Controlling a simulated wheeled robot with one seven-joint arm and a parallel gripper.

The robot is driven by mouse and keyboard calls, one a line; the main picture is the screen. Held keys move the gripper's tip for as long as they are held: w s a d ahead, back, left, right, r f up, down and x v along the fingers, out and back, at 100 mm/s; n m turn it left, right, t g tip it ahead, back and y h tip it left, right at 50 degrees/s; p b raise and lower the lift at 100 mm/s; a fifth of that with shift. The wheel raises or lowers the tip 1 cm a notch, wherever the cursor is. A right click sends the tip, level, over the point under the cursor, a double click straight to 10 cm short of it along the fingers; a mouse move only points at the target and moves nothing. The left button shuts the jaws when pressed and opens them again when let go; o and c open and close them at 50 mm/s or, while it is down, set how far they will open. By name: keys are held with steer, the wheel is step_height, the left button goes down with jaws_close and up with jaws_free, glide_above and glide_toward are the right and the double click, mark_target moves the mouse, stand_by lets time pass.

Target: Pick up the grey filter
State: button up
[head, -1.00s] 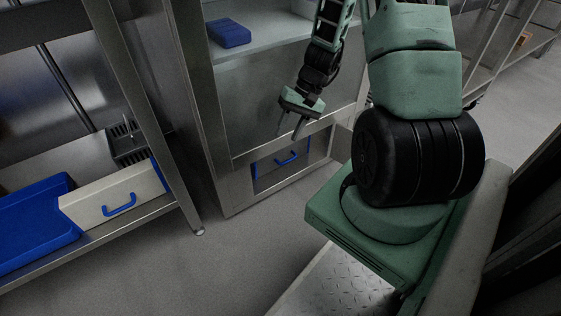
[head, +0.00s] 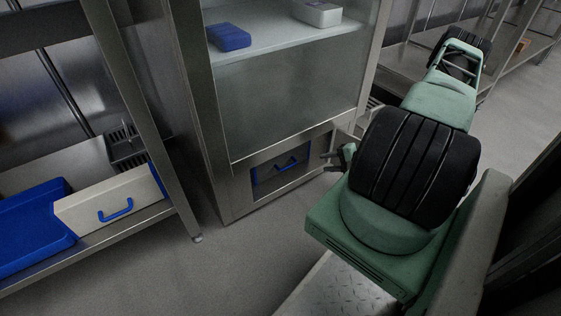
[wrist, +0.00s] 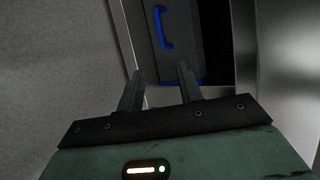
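The grey filter (head: 268,176) is a dark grey box with a blue handle, sitting in the low opening of the metal cabinet. In the wrist view the grey filter (wrist: 182,62) lies beyond my fingers, its blue handle upright in that picture near the top. My gripper (head: 328,161) is just right of the opening in the head view, partly hidden by my arm. In the wrist view my gripper (wrist: 161,72) has its two fingers apart with nothing between them, and a gap separates them from the handle.
The cabinet (head: 235,197) has an open door at the low opening's right side. Above, a shelf holds a blue box (head: 229,37) and a white box (head: 317,13). A left rack holds a blue tray (head: 35,240) and a pale box with blue handle (head: 90,212). Floor in front is clear.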

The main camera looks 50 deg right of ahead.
steer(key=b, duration=0.4)
glide_toward(283, 161)
steer(key=s+d+f, duration=0.2)
steer(key=s, duration=0.1)
steer(key=b+x, duration=0.2)
steer(key=x, duration=0.1)
steer(key=b+x, duration=0.1)
steer(key=x, duration=0.2)
steer(key=shift+w+a+r+b, duration=0.15)
steer(key=shift+a+r+b, duration=0.1)
steer(key=shift+r+b, duration=0.15)
jaws_close()
